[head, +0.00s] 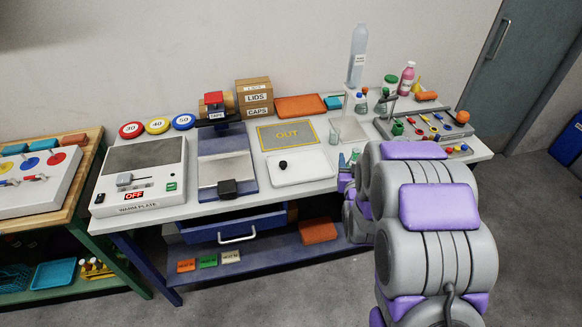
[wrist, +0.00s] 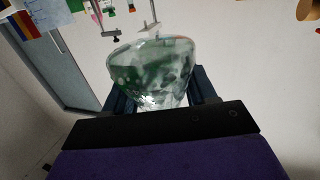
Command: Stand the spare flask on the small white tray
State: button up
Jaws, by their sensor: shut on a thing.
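The small white tray (head: 312,174) lies flat near the front edge of the table, just left of my gripper in the head view. A small black round piece (head: 283,165) sits on it. My gripper (wrist: 160,92) is shut on a clear glass flask (wrist: 152,65) with a greenish tint, which fills the space between the dark fingers in the wrist view. In the head view the flask (head: 354,155) shows just beyond my gripper, beside the tray's right side. My arm hides most of the gripper there, and I cannot tell the flask's exact height.
A yellow OUT mat (head: 287,136) lies behind the tray. A scale-like blue device (head: 227,165) and a warm plate (head: 141,176) stand to the left. An open blue drawer (head: 235,228) juts out below.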

aim_at(318, 170)
jog(key=l+u, duration=0.1)
jog(key=u, duration=0.4)
jog(key=i+l+u, duration=0.1)
jog(key=u, duration=0.4)
jog(key=l+u, duration=0.2)
jog(key=u, duration=0.25)
jog(key=l+u, duration=0.15)
jog(key=l, duration=0.25)
jog(key=k+l+u, duration=0.15)
jog(key=l, duration=0.25)
jog(key=l+u, duration=0.15)
jog(key=l, duration=0.25)
jog(key=k+l+u, duration=0.1)
jog(key=l, duration=0.25)
jog(key=k+l+u, duration=0.15)
jog(key=l, duration=0.2)
jog(key=k+l+u, duration=0.15)
jog(key=l, duration=0.2)
jog(key=k, duration=0.05)
